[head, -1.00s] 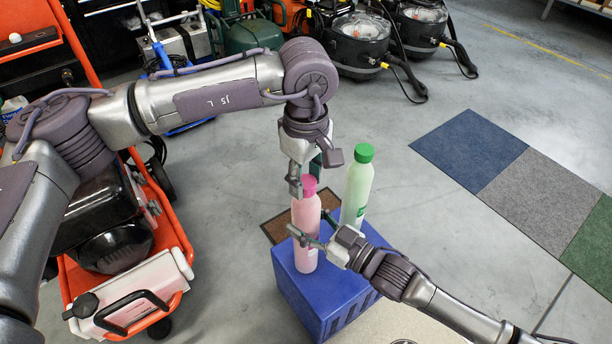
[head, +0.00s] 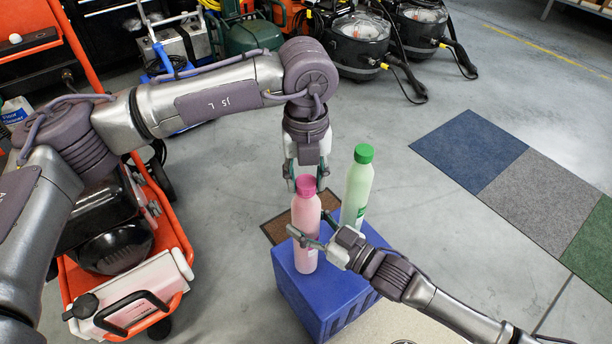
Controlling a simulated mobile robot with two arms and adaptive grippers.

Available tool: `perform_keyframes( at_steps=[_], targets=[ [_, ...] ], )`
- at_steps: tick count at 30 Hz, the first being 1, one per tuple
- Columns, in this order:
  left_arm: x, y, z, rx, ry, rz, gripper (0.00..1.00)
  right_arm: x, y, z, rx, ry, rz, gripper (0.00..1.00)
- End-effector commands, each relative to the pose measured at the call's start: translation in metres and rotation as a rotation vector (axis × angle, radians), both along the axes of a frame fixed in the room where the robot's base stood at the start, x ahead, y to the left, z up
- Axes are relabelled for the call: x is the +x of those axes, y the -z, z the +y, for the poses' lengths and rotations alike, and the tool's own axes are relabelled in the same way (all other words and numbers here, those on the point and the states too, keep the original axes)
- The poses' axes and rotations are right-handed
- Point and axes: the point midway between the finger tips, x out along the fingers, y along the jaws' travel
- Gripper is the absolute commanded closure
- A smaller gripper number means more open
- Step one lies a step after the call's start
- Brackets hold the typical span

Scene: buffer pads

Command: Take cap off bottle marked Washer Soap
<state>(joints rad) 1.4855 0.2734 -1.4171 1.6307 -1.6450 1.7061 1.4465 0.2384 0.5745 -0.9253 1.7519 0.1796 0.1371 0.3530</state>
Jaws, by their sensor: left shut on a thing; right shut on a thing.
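A pink bottle (head: 306,222) with a darker pink cap (head: 306,186) stands upright on the blue box (head: 318,299). My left gripper (head: 306,178) comes down from above and is shut on the pink cap, which sits at the bottle's top. My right gripper (head: 318,240) is shut on the pink bottle's lower body from the right. A pale green bottle (head: 356,192) with a green cap (head: 364,153) stands just behind and to the right, partly hidden by my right gripper. The marking on the pink bottle is too small and hidden to read.
An orange cart (head: 185,235) with a pale container (head: 135,295) stands at left. Black vacuum machines (head: 356,50) stand at the back. Blue, grey and green mats (head: 470,148) lie on the right floor. The floor between box and mats is clear.

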Motion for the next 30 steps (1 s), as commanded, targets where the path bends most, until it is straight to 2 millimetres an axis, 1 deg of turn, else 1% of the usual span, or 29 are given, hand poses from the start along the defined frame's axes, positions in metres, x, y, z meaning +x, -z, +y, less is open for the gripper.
perform_keyframes(
  at_steps=[1, 3, 6, 9, 30],
  targets=[
    [0.0004, -0.0002, 0.0, 0.0, -0.107, -0.001, 1.0, -0.0003, 0.0002, 0.0001, 0.0, 0.0, 0.0, 1.0],
    [0.0004, -0.0002, 0.0001, 0.0, -0.257, -0.001, 1.0, -0.0003, 0.0002, 0.0001, 0.0, 0.0, 0.0, 1.0],
    [0.0005, -0.0002, 0.0001, 0.001, -0.426, -0.001, 1.0, -0.0003, 0.0002, 0.0001, 0.0, 0.0, 0.0, 1.0],
    [0.0005, -0.0002, 0.0002, 0.001, -0.53, -0.001, 1.0, -0.0003, 0.0002, 0.0001, 0.0, 0.0, 0.0, 1.0],
    [0.0005, -0.0014, 0.0001, 0.0, -0.534, -0.001, 1.0, -0.0002, 0.0003, 0.0, 0.0, 0.0, 0.001, 1.0]
  ],
)
